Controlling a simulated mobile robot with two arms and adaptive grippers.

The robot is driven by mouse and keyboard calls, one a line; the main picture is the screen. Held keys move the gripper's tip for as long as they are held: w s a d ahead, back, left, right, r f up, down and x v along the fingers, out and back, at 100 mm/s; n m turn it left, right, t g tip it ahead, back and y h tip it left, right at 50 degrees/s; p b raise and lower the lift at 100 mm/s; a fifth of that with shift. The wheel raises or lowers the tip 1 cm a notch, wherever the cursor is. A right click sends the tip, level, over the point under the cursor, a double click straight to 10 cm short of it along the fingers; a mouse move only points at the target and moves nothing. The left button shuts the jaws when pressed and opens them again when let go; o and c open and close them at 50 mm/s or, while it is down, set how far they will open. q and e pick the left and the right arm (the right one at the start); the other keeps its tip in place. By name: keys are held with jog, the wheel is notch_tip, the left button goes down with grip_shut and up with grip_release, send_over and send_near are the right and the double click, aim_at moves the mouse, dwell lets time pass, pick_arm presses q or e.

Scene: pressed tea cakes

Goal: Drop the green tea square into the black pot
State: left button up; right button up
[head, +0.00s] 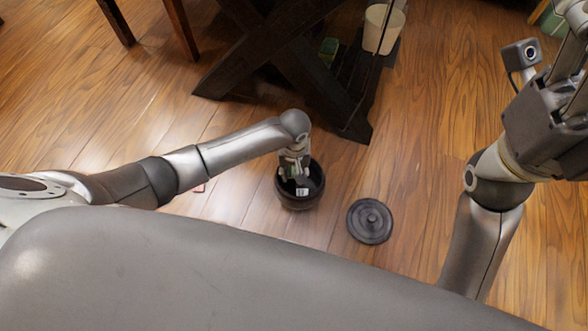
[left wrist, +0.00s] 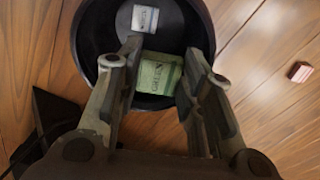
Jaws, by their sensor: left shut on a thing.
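The black pot (head: 287,202) stands open on the wooden floor in the middle of the head view. It fills the upper part of the left wrist view (left wrist: 88,48). My left gripper (head: 297,178) points down at the pot's mouth. In the left wrist view, its fingers (left wrist: 158,78) are shut on the green tea square (left wrist: 160,74), which shows over the pot's dark inside. How deep the square is cannot be told. A whitish square (left wrist: 145,18) lies inside the pot. My right gripper (head: 572,85) is at the upper right, partly cut off, away from the pot.
The round black lid (head: 369,221) lies on the floor right of the pot. A small red block (left wrist: 300,72) lies near the pot. A dark crossed table leg (head: 300,75) stands behind. A pale bin (head: 383,28) is farther back. Floor right of the lid is clear.

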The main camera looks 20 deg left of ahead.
aim_at(294, 173)
dwell(0.3)
pick_arm(q)
jog(key=o, duration=0.8)
notch_tip(294, 173, up, 12)
jog(key=shift+f, duration=0.1)
dwell(0.4)
